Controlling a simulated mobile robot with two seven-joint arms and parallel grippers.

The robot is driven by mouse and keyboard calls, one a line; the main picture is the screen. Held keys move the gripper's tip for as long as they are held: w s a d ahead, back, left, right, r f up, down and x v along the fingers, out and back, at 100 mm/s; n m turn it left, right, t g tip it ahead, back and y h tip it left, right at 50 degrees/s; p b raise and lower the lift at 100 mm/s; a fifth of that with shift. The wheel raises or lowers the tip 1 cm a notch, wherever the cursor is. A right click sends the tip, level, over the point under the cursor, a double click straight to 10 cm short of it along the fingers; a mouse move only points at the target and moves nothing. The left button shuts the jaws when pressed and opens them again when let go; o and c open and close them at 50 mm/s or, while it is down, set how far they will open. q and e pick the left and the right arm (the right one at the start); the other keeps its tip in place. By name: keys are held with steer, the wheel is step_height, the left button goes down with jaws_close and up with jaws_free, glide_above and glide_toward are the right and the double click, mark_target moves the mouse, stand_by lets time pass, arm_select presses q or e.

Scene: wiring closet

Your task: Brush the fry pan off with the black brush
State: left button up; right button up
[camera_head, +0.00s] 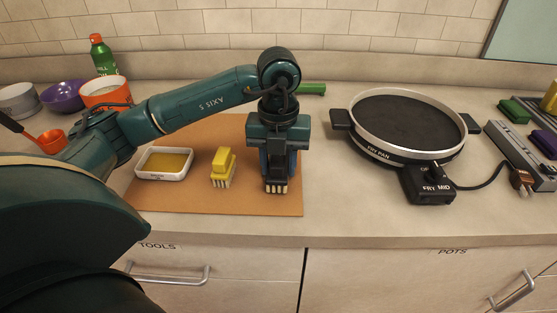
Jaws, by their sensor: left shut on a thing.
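My left gripper (277,170) points straight down over the tan board and is shut on the black brush (277,183). The brush is upright with its pale bristles facing down, at or just above the board; I cannot tell if they touch it. The gripper covers most of the brush's upper part. The round fry pan (408,123), with a dark inside, pale rim and black side handles, stands on the counter to the right of the gripper, apart from it. My right gripper is not in view.
A green handle (312,88) shows behind my arm. Bowls (107,92) and a green bottle (102,56) stand back left. The pan's control box (430,183) and cord lie in front.

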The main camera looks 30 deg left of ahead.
arm_select(q)
steer(key=shift+f, duration=0.45)
steer(key=o, duration=0.5)
steer(key=shift+r, duration=0.2)
steer(key=o, duration=0.4)
steer(key=shift+o, duration=0.2)
steer(key=shift+c, duration=0.5)
steer(key=c, duration=1)
steer(key=shift+c, duration=0.2)
